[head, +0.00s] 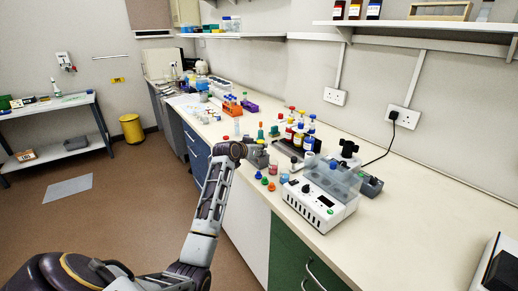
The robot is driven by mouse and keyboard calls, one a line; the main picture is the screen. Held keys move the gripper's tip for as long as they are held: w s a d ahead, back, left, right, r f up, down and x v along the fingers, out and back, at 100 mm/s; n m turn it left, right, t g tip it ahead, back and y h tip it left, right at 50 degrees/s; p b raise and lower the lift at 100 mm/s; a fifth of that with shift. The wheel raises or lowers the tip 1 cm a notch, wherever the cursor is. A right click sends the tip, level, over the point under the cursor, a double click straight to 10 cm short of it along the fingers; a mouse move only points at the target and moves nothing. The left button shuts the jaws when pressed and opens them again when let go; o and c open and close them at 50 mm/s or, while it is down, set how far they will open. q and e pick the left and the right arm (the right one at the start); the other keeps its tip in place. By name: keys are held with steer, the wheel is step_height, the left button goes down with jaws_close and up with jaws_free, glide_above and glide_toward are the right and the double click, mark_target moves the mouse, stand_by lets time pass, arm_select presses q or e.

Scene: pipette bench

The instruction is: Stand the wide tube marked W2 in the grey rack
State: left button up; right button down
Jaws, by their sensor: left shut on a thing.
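My left gripper (256,146) is over the bench, at the end of my arm from the lower left. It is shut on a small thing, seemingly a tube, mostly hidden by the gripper. A small green-topped piece (261,132) shows just above the fingers; I cannot tell whether it is the held thing's cap. A pale tube (237,128) stands behind my wrist. No W2 marking can be read. I cannot make out the grey rack for certain; a grey block (259,159) shows just below the fingers. My right gripper is out of view.
A dark rack of coloured bottles (292,143) stands right of the gripper. A white device with a clear bath (322,194) is nearer. Loose coloured caps (267,183) and small beakers lie between. Orange (232,107) and purple racks (250,106) stand farther back. The bench's right side is largely clear.

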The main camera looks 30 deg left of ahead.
arm_select(q)
steer(key=o, duration=1)
steer(key=shift+c, duration=0.2)
steer(key=shift+o, duration=0.8)
steer(key=shift+s, duration=0.1)
steer(key=v, duration=1.1)
steer(key=shift+s+r, duration=0.2)
steer(key=shift+s, duration=0.15)
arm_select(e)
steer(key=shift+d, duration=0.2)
